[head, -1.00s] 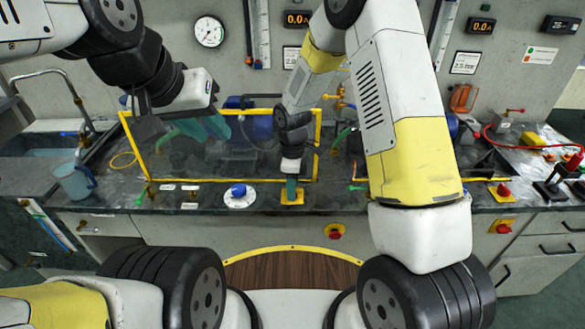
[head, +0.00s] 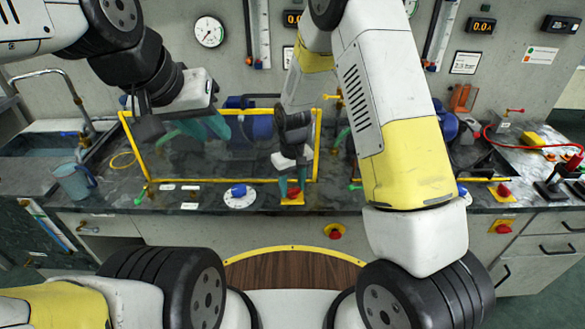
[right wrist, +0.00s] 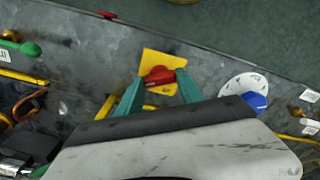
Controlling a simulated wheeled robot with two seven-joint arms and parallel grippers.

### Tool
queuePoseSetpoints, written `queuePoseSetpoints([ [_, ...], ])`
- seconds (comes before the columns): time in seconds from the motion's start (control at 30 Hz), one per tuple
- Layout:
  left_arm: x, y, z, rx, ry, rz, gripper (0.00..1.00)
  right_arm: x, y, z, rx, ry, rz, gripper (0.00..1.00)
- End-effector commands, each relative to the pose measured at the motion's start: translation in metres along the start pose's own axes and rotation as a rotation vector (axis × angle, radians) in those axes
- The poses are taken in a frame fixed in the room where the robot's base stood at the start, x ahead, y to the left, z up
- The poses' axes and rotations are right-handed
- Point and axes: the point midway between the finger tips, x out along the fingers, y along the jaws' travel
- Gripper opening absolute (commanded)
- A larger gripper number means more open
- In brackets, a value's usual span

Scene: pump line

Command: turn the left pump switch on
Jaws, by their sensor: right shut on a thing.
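The left pump switch is a red knob (head: 294,192) on a yellow plate (head: 294,202) near the counter's front edge. The knob also shows in the right wrist view (right wrist: 159,75), on its yellow plate (right wrist: 152,58). My right gripper (head: 292,190) points down at the switch, with its teal fingers on either side of the knob. In the right wrist view the right gripper (right wrist: 160,84) is shut on the red knob. My left gripper (head: 196,130) hangs behind the clear, yellow-framed screen's area, teal fingers apart and empty.
A blue knob on a white disc (head: 239,196) is just left of the switch. A yellow-framed clear screen (head: 235,181) stands behind it. Another red knob (head: 504,190) is on a yellow plate at the right. A red button (head: 335,233) is on the counter front. A jug (head: 72,183) stands left.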

Motion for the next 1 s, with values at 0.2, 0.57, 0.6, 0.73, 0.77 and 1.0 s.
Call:
queuePoseSetpoints([
  [0.2,0.0000,0.0000,0.0000,0.000,0.000,0.000,0.31,-0.0010,0.0001,-0.0012,0.197,0.003,0.001,0.03],
  [0.57,0.0000,0.0000,0.0000,0.000,0.000,0.000,0.31,-0.0010,0.0003,-0.0013,0.433,0.003,0.000,0.03],
  [0.6,0.0000,0.0000,0.0000,0.000,0.000,0.000,0.31,-0.0010,0.0003,-0.0013,0.448,0.003,0.000,0.03],
  [0.73,0.0000,0.0000,0.0000,0.000,0.000,0.000,0.31,-0.0010,0.0001,-0.0014,0.490,0.004,0.000,0.03],
  [0.77,0.0000,0.0000,0.0000,0.000,0.000,0.000,0.31,-0.0010,0.0001,-0.0014,0.497,0.004,0.000,0.03],
  [1.0,0.0000,0.0000,0.0000,0.000,0.000,0.000,0.31,-0.0010,0.0003,-0.0014,0.525,0.004,0.000,0.03],
])
